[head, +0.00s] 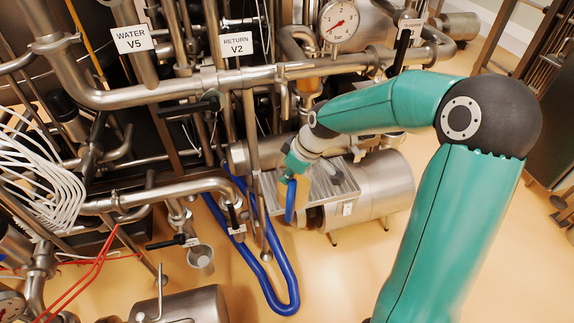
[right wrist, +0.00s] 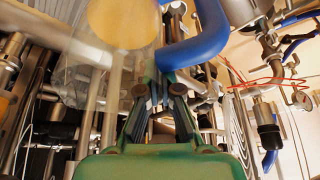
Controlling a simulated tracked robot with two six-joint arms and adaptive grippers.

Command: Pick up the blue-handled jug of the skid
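The jug (right wrist: 85,45) is clear, with a pale yellow round area showing at its top in the right wrist view. Its thick blue handle (right wrist: 195,47) curves down to my fingers there. In the head view the blue handle (head: 291,200) hangs just below my right gripper (head: 297,165), beside the ribbed metal top of the skid. The clear body is hard to make out there. My right gripper (right wrist: 162,85) has its fingers drawn inward with the handle between them and looks shut on it. The exact contact is partly hidden. My left gripper is not in view.
A steel motor-like cylinder (head: 380,187) lies right of the ribbed top. Steel pipes (head: 260,75) and a round gauge (head: 339,20) stand behind and above. A blue hose (head: 285,295) loops onto the floor. Open floor (head: 350,275) lies in front.

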